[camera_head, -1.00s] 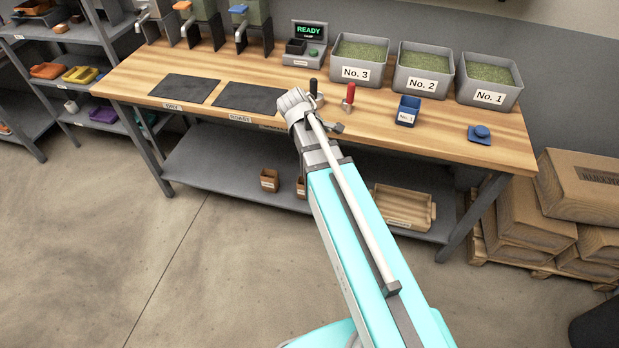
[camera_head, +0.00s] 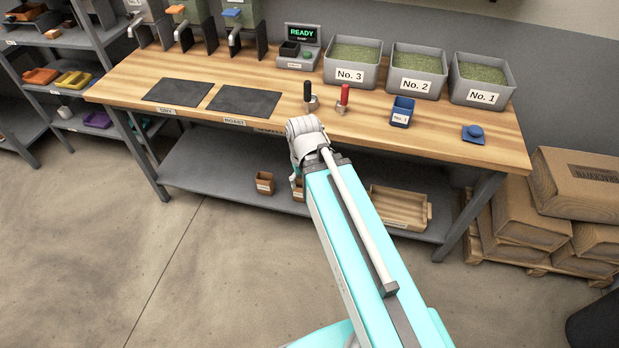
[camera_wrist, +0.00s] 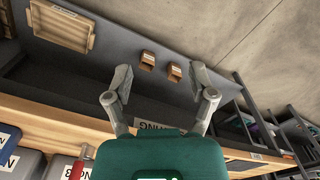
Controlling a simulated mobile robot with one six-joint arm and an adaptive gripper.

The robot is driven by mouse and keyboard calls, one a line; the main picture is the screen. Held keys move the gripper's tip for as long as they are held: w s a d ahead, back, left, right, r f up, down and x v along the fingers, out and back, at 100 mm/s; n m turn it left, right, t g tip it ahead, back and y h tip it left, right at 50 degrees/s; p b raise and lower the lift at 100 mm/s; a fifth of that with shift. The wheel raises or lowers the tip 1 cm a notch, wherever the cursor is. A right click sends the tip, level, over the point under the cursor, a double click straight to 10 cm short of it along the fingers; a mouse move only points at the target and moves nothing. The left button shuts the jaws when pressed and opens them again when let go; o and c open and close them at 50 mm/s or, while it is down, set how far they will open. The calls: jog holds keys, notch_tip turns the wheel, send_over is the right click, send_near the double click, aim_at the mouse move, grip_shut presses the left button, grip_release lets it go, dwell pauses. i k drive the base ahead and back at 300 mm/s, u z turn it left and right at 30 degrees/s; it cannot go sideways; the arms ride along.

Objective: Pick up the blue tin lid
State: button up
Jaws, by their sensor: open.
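The blue tin lid (camera_head: 473,134), flat with a round knob, lies on the right part of the wooden bench top. The blue tin (camera_head: 401,113) labelled No. 1 stands upright to its left. The lid does not show in the wrist view, but part of the blue tin (camera_wrist: 9,139) does at the left edge. My gripper (camera_wrist: 160,76) is open and empty, its fingers spread near the bench's front edge and facing the lower shelf. In the head view my wrist hides most of it, well left of the lid.
Grey bins (camera_head: 416,72) of green beans stand along the back of the bench. Black-handled (camera_head: 309,95) and red-handled (camera_head: 343,97) tools stand mid-bench, left of the tin. The lower shelf holds small brown boxes (camera_head: 265,182) and a wooden tray (camera_head: 401,207). Bench around the lid is clear.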

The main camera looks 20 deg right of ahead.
aim_at(473, 133)
jog(key=z, duration=1.55)
